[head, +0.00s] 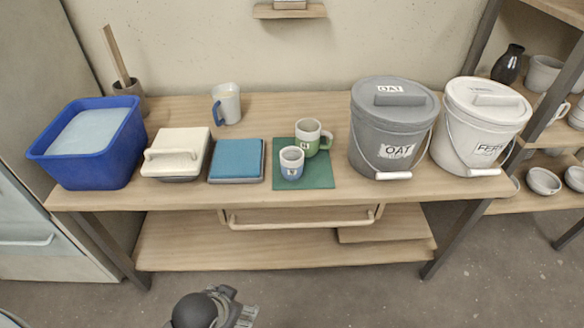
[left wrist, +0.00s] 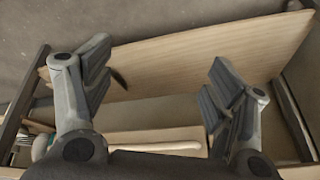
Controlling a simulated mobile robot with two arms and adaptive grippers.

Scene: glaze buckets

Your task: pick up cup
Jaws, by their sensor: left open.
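A small white-and-blue cup (head: 291,165) stands upright on a green mat (head: 318,181). A taller cream mug with a green band and a handle (head: 309,136) stands just behind it, also on the mat. My left gripper (head: 232,308) is low at the bottom edge of the head view, in front of the table and well away from both cups. In the left wrist view my left gripper (left wrist: 162,80) is spread open with nothing between its fingers. No cup shows in that view. My right gripper is not in view.
The table (head: 270,109) also holds a blue tub (head: 68,165), a lidded cream box (head: 192,139), a blue slab (head: 237,159), a blue-handled jug (head: 230,100), a grey OAT bucket (head: 369,125) and a white bucket (head: 464,123). A drawer handle (head: 300,221) juts below the front edge.

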